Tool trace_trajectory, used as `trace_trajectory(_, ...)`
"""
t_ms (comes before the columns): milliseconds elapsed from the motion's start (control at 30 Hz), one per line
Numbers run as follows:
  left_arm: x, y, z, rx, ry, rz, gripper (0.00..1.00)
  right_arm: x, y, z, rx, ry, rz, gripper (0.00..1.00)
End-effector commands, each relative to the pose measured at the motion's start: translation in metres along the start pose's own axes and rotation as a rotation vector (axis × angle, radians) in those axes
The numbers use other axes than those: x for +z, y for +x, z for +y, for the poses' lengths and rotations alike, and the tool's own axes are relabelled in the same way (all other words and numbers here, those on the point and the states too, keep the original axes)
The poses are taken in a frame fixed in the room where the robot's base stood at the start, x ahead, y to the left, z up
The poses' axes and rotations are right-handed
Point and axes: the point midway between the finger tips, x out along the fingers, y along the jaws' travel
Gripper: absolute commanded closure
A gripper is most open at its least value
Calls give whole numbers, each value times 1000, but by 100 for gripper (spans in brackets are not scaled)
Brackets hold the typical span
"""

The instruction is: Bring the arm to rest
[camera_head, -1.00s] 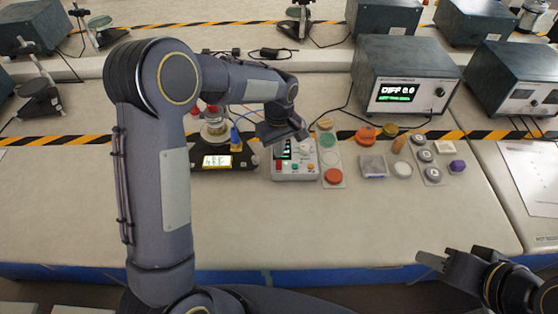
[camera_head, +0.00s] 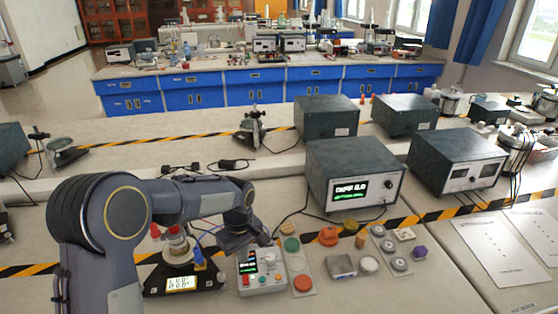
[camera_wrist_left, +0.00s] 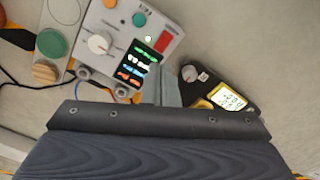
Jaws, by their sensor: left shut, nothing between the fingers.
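My left arm comes in from the left in the head view and reaches over the bench. Its gripper (camera_head: 252,240) is just above the back edge of a grey control box (camera_head: 262,280) with a small lit screen. In the left wrist view the gripper (camera_wrist_left: 162,84) is shut, with nothing between its fingers. There it hangs between the control box (camera_wrist_left: 108,22) and a black device with a lit display (camera_wrist_left: 228,98). I cannot tell whether the fingertips touch anything. My right gripper is outside the head view.
The black device (camera_head: 182,284) carries a jar with red knobs. Coloured discs, such as a red one (camera_head: 303,284), and small pieces lie right of the control box. A large instrument (camera_head: 355,178) stands behind them. Striped tape (camera_head: 415,218) crosses the bench. Paper sheets (camera_head: 490,250) lie at right.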

Motion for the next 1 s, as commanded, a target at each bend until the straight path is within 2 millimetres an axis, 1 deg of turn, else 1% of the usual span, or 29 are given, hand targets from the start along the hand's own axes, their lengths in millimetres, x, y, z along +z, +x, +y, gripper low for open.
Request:
trace_trajectory(67,-1,-7,-5,13,6,-2,100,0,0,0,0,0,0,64)
trace_trajectory(167,0,-26,-22,52,34,-12,100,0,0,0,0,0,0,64)
trace_trajectory(267,5,-54,-50,115,86,-19,100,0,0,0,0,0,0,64)
trace_trajectory(300,9,-65,-63,143,113,-20,100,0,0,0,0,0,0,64)
trace_trajectory(367,16,-80,-83,186,153,-17,100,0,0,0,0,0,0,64)
trace_trajectory(400,21,-89,-95,214,182,-12,100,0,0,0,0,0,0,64)
trace_trajectory(500,38,-107,-126,282,251,8,100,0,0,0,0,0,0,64)
trace_trajectory(600,57,-120,-155,346,322,40,100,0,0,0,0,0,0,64)
trace_trajectory(700,78,-128,-182,404,393,87,100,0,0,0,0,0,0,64)
trace_trajectory(800,101,-130,-204,453,465,142,100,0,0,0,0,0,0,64)
trace_trajectory(900,121,-127,-222,489,529,198,100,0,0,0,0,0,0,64)
trace_trajectory(1000,137,-122,-232,512,579,246,100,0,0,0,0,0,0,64)
